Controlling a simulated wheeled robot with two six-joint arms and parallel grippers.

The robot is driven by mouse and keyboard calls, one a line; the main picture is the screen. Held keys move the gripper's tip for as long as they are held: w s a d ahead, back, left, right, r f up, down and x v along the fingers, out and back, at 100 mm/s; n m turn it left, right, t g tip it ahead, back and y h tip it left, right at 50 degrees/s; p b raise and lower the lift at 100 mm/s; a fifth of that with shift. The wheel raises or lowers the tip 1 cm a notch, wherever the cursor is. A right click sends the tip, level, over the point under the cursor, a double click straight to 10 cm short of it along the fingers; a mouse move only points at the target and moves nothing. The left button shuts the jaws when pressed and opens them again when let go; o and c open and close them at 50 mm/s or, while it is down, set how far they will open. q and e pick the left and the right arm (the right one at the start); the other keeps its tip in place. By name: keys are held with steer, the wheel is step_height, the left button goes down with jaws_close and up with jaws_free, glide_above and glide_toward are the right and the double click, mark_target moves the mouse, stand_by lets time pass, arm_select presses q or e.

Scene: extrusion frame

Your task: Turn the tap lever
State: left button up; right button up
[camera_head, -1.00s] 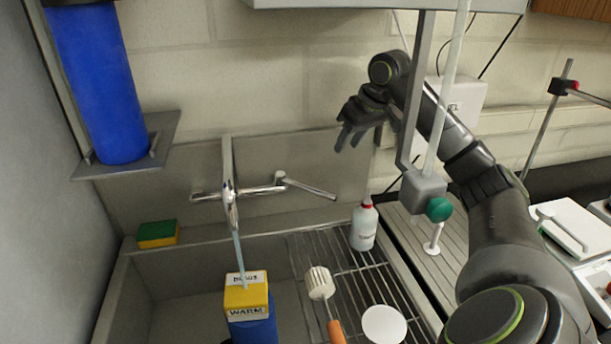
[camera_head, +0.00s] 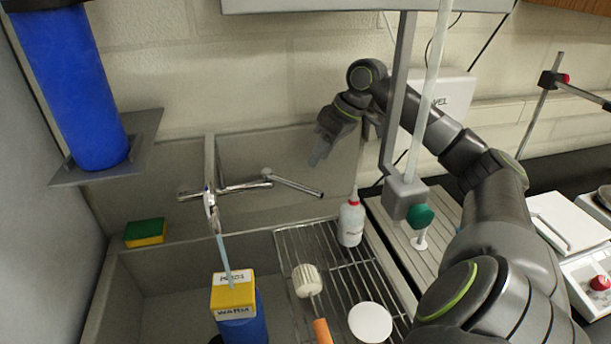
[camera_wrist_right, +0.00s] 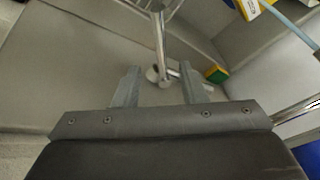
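The tap (camera_head: 212,192) is chrome and mounted at the back wall of the sink. Its long lever (camera_head: 295,184) sticks out to the right from the tap's right end, slanting slightly down. In the right wrist view the lever (camera_wrist_right: 159,40) shows as a rod beyond the fingers, lined up between them. My right gripper (camera_head: 318,156) is above the lever's free end, fingers pointing down, apparently apart from it. The right wrist view shows its two fingers (camera_wrist_right: 157,90) spread with nothing held. A pale blue stream (camera_head: 223,255) runs from the spout. My left gripper is not in view.
A yellow box (camera_head: 233,298) on a blue body stands under the spout. A drying rack (camera_head: 290,243) holds a white bottle (camera_head: 351,222), brush (camera_head: 307,281) and white disc (camera_head: 370,322). A sponge (camera_head: 145,233) lies left. A grey post (camera_head: 396,110) hangs beside my right arm.

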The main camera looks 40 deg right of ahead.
mark_target(293, 184)
steer(key=p+x, duration=0.1)
steer(key=x, duration=0.7)
steer(key=shift+a+f+p, duration=0.2)
steer(key=shift+f+p, duration=0.1)
steer(key=shift+f, duration=0.05)
steer(key=shift+w, duration=0.1)
jaws_close()
